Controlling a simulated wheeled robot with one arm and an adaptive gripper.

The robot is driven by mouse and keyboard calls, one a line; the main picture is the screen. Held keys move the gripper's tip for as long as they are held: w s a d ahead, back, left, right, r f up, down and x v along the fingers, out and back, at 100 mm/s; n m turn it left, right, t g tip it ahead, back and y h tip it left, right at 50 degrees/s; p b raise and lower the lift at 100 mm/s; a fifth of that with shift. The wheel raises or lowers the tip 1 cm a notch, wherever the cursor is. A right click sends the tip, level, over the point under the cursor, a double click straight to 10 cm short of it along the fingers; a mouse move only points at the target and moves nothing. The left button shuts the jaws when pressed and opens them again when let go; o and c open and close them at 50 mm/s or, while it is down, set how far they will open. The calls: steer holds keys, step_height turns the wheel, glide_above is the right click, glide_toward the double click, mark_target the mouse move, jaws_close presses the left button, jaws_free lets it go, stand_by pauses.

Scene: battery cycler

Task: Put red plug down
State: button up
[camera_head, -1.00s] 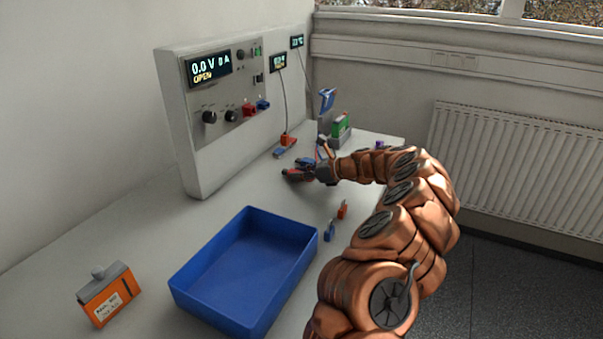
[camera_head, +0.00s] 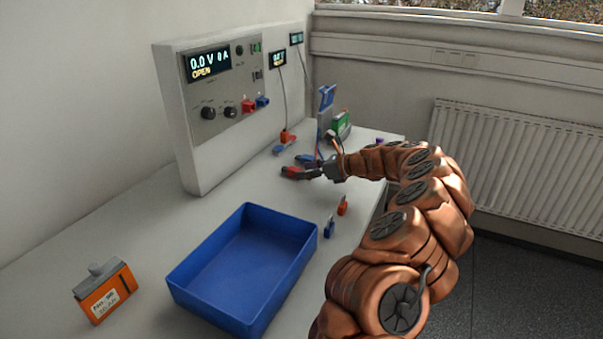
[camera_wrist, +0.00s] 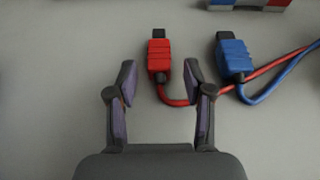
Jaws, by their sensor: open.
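The red plug (camera_wrist: 159,56) lies on the table in the wrist view, ahead of and between the open fingers, with its red cable curving off to the right. It also shows in the head view (camera_head: 298,173) beside the gripper. My gripper (camera_wrist: 158,80) is open and holds nothing; its fingertips stand on either side of the plug's rear end with gaps. In the head view, my gripper (camera_head: 322,171) is low over the table. A blue plug (camera_wrist: 234,55) with a blue cable lies right of the red plug.
A blue tray (camera_head: 290,281) stands in front, and an orange-labelled battery box (camera_head: 105,294) is at left. The cycler panel (camera_head: 212,128) rises behind. A green item (camera_head: 341,124) stands farther back.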

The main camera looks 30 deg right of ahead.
steer(key=shift+v, duration=2.6)
steer(key=shift+r, duration=0.15)
